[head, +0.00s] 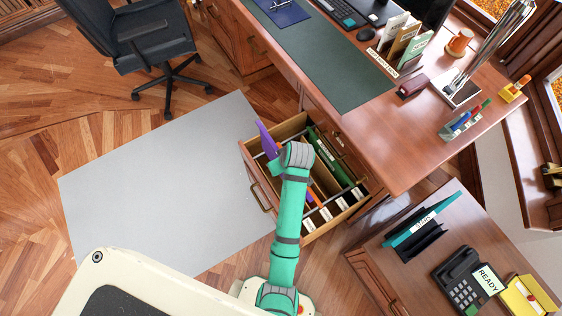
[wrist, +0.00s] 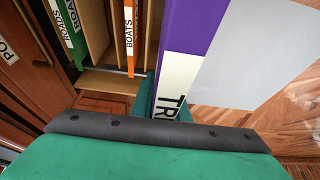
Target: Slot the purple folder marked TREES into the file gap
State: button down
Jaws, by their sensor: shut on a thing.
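The purple folder (head: 266,139) stands up at the left part of the open drawer in the head view. In the wrist view the purple folder (wrist: 192,30) is upright close to the camera, with a white label reading "TR", the rest hidden. My gripper (wrist: 150,106) is shut on the folder; its fingertips are mostly hidden. The open file drawer (head: 254,187) holds hanging files. In the wrist view an orange folder marked BOATS (wrist: 129,40) and a green folder marked ROADS (wrist: 70,25) stand left of the purple one. I cannot tell whether the folder's lower edge is inside the drawer.
The desk (head: 425,150) rises right of the drawer. A side table (head: 400,265) with a telephone (head: 462,278) and a teal folder in a black holder (head: 420,235) stands at lower right. A grey mat (head: 160,190) and an office chair (head: 140,45) are at left.

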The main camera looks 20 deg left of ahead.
jog(key=shift+f, duration=0.1)
jog(key=shift+f, duration=2.75)
notch_tip(320, 180, down, 12)
dwell(4.6)
